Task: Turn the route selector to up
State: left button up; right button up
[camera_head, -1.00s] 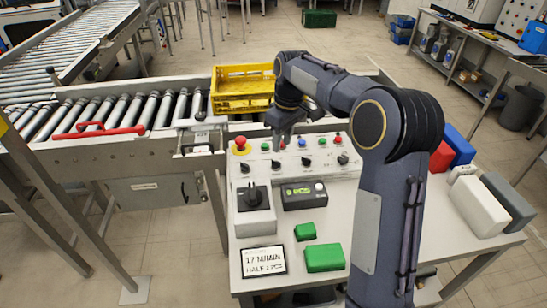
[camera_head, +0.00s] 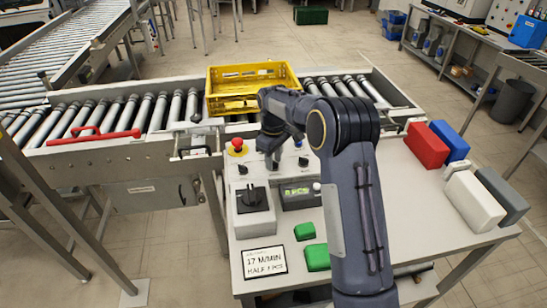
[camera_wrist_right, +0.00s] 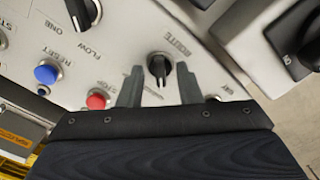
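The route selector (camera_wrist_right: 158,68) is a small black knob on the pale control panel, labelled ROUTE in the right wrist view. Its narrow handle points down in that picture. My right gripper (camera_wrist_right: 160,88) is open, its two fingertips apart on either side of the knob, with no clear contact seen. My left gripper is not in view.
Near the fingers are a red stop button (camera_wrist_right: 96,101), a blue reset button (camera_wrist_right: 46,73) and the flow knob (camera_wrist_right: 84,12). A red mushroom button (camera_head: 237,147), a boxed black dial (camera_head: 252,197) and a display box (camera_head: 299,195) stand close. A yellow crate (camera_head: 228,107) sits on the rollers behind.

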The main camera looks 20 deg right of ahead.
grip_shut()
dwell(0.4)
jog(key=m, duration=0.8)
jog(key=shift+r+m+p, duration=0.1)
jog(key=shift+m+p, duration=0.2)
jog(key=shift+p, duration=0.1)
jog(key=m, duration=0.4)
jog(key=shift+m+p, duration=0.4)
jog(key=shift+m, duration=2.1)
